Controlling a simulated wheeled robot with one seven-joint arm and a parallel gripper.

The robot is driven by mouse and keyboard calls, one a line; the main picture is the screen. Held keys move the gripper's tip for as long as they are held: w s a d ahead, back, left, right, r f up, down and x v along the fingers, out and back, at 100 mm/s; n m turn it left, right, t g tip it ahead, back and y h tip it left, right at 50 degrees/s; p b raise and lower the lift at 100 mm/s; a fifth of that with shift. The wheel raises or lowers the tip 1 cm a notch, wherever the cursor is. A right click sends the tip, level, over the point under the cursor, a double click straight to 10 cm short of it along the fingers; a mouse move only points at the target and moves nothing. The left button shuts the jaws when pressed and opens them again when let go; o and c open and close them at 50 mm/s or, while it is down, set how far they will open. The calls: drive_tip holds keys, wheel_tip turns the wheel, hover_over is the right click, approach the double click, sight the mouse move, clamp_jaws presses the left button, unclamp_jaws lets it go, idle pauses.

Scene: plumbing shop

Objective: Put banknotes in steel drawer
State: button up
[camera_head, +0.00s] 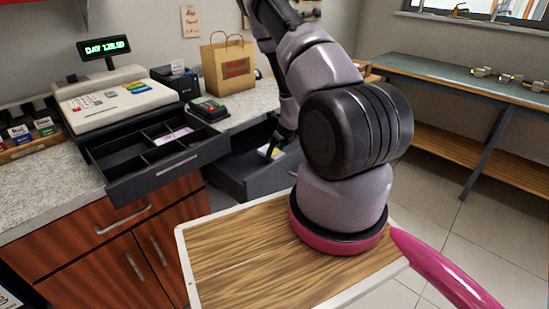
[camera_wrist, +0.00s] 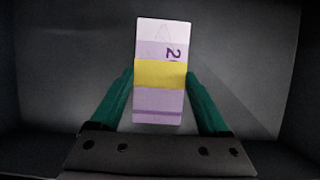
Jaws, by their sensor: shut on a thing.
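My gripper (camera_wrist: 160,92) is shut on a bundle of banknotes (camera_wrist: 160,105), purple and white with a yellow band, between its two green fingers. In the head view the banknotes (camera_head: 275,153) show small at my gripper (camera_head: 273,151), at the steel drawer (camera_head: 232,180). The steel drawer is open, grey and low, to the right of the wooden cabinet. In the wrist view a dark grey interior (camera_wrist: 60,75) surrounds the banknotes. I cannot tell whether the banknotes touch the drawer floor. My arm hides the drawer's right part.
The cash register's black till drawer (camera_head: 122,192) stands open to the left, with a purple note (camera_head: 175,136) in one compartment. A paper bag (camera_head: 228,66) and card terminal (camera_head: 209,108) stand on the counter. A long workbench (camera_head: 455,87) runs along the right.

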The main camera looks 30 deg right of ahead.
sight(277, 154)
drive_tip(key=shift+f, duration=1.55)
drive_tip(key=shift+f, duration=0.1)
